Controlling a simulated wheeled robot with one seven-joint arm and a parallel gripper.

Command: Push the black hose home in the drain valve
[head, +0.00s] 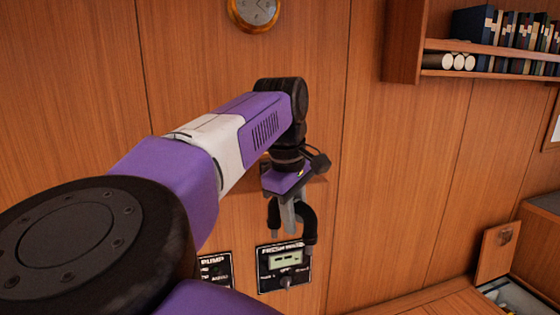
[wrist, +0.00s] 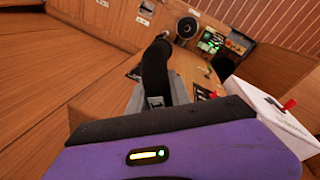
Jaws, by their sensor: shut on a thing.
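My gripper (head: 289,222) hangs in front of the wood-panelled wall, above a small display panel, with its fingers pointing down. It is shut on the black hose (head: 308,218), which shows as a short dark curve beside the grey fingers. In the wrist view the hose (wrist: 155,68) rises thick and black beyond a grey finger (wrist: 152,103). The hose's far end is hard to make out. I cannot pick out the drain valve for certain in either view.
A panel with a display (head: 284,268) and a pump panel (head: 214,270) are on the wall below my gripper. A white box with a red lever (wrist: 289,105) stands at right in the wrist view. A bookshelf (head: 490,58) is at upper right.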

